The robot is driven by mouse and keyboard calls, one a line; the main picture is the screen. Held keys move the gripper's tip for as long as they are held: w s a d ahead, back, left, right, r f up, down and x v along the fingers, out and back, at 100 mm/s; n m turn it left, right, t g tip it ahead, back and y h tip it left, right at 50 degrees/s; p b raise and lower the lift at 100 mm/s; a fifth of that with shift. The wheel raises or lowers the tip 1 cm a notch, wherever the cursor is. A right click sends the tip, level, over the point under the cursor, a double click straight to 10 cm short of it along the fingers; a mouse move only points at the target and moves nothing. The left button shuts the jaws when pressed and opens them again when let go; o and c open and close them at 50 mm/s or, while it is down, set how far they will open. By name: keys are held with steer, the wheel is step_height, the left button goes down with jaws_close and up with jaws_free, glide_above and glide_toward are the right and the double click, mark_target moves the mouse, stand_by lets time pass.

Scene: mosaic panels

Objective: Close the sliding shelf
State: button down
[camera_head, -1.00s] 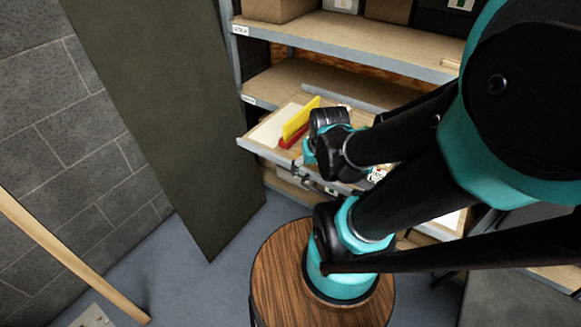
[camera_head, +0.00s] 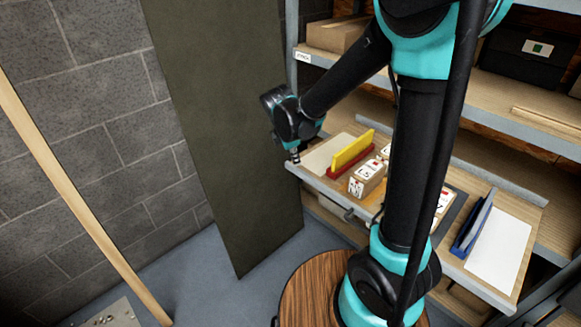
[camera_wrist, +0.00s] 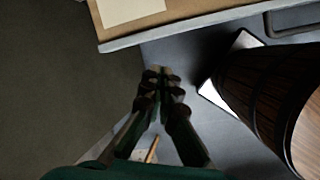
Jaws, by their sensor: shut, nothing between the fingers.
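The sliding shelf (camera_head: 326,191) is pulled out from the rack, with its grey front edge standing forward of the fixed shelves. A dark handle (camera_head: 349,215) hangs at its front. My gripper (camera_head: 293,156) is at the left front corner of the shelf in the head view; whether it touches cannot be told. In the wrist view my gripper (camera_wrist: 161,74) has its fingers together and empty, just short of the shelf's grey edge (camera_wrist: 205,27). Part of the shelf is hidden behind my arm in the head view.
A dark panel (camera_head: 220,130) leans at the left. A barrel (camera_wrist: 268,90) stands right of my gripper in the wrist view.

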mark_target(344, 138)
steer(key=w+a+f+n+h, duration=0.1)
steer(key=w+a+n, duration=0.1)
steer(key=a+n, duration=0.4)
steer(key=shift+m, duration=0.3)
steer(key=w+d+f, duration=0.1)
steer(key=f, duration=0.2)
steer(key=w+d+f, duration=0.1)
steer(key=w+f, duration=0.1)
steer(key=f, duration=0.1)
steer(key=w+d+f, duration=0.1)
steer(key=w+f, duration=0.1)
steer(key=f, duration=0.1)
steer(key=shift+w+d+f, duration=0.15)
steer(key=shift+d, duration=0.15)
steer(key=shift+w+d, duration=0.3)
steer(key=w+d, duration=2.3)
steer(key=shift+w+d, duration=0.15)
steer(key=shift+d, duration=0.05)
